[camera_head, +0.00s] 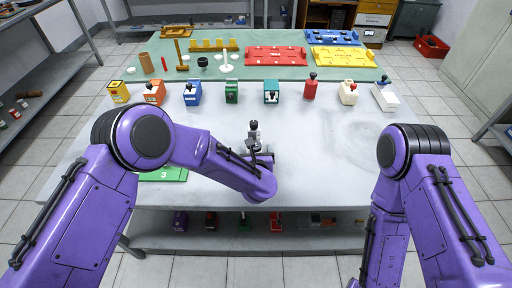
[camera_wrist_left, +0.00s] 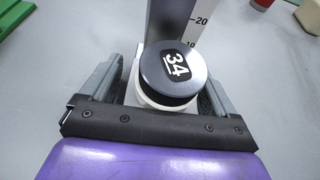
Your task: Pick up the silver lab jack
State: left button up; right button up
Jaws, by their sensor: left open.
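My left gripper (camera_wrist_left: 165,80) is open, with its two grey fingers on either side of a round object (camera_wrist_left: 172,72) that has a black top marked "34" over a white body. A grey upright (camera_wrist_left: 172,18) with a white number scale stands just behind it. In the head view a small grey and black upright piece (camera_head: 253,133) stands at the end of my left arm, near the table's middle. My left gripper is mostly hidden there by its own wrist. I cannot tell for sure which part is the silver lab jack. My right gripper is out of view.
A row of coloured blocks with knobs, including a red one (camera_head: 310,89) and a white one (camera_head: 385,97), stands across the table. Behind it a green mat (camera_head: 350,72) holds red, yellow and blue plates. A green board (camera_head: 165,174) lies under my left arm. The table's right side is clear.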

pick_arm(q)
jog(key=c, duration=1.2)
jog(key=shift+o, duration=0.2)
jog(key=shift+r, duration=0.1)
jog(key=shift+r, duration=0.6)
jog(key=s+r, duration=0.1)
jog(key=r, duration=0.1)
jog(key=s+r, duration=0.2)
jog(key=r, duration=0.1)
jog(key=s+r+b, duration=0.1)
jog(key=r, duration=0.1)
jog(key=shift+s+r, duration=0.3)
jog(key=shift+s, duration=0.1)
jog(key=b+v, duration=0.1)
jog(key=v, duration=0.9)
jog(key=shift+a, duration=0.35)
